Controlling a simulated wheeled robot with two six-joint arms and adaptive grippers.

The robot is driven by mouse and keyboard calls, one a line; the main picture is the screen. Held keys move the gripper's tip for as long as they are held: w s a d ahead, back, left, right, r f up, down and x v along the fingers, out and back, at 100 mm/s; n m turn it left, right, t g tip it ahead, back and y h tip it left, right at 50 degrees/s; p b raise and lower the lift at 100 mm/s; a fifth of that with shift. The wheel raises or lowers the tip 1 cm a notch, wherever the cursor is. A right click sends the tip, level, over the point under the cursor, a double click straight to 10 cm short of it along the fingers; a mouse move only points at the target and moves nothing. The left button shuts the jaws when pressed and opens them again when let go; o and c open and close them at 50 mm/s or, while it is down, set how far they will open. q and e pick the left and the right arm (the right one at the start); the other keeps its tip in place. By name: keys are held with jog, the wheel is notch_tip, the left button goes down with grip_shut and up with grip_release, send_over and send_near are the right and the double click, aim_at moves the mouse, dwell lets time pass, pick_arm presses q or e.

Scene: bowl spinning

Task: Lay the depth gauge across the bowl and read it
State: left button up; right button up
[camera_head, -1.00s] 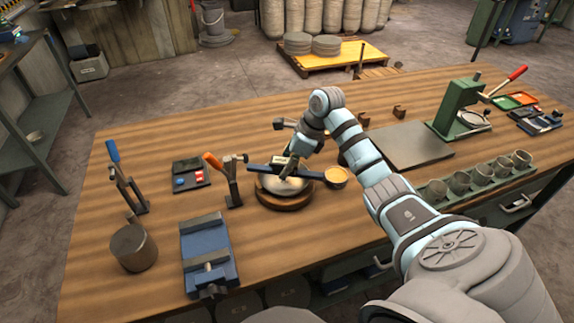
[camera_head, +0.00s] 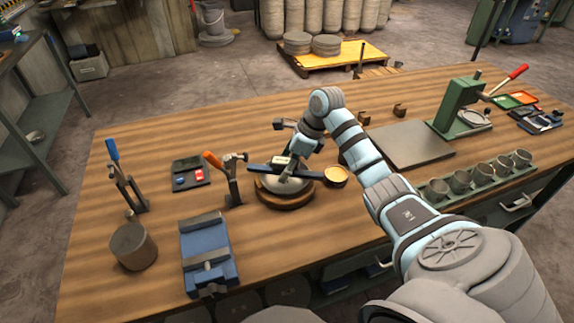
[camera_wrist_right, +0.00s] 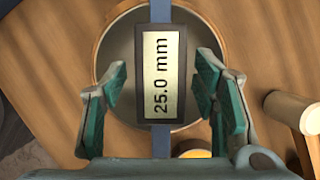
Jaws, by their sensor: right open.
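The depth gauge (camera_head: 262,167) is a dark blue bar with a display block at its middle. It lies across the metal bowl (camera_head: 268,184), which sits on a round wooden base (camera_head: 285,202). In the right wrist view the gauge display (camera_wrist_right: 161,75) reads "25.0 mm", and the bowl (camera_wrist_right: 125,60) shows around it. My right gripper (camera_head: 286,170) is over the gauge. In the wrist view its teal-padded fingers (camera_wrist_right: 168,100) stand apart on either side of the display, with gaps on both sides. My left gripper is not in view.
A small yellow-topped cup (camera_head: 336,177) stands right of the bowl. An orange-handled clamp (camera_head: 232,180) and a blue vise (camera_head: 208,255) are to the left. A green press (camera_head: 458,108) and a rack of cups (camera_head: 478,177) are at right. The bench front right of the bowl is mostly clear.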

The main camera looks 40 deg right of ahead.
jog(key=v, duration=1.2)
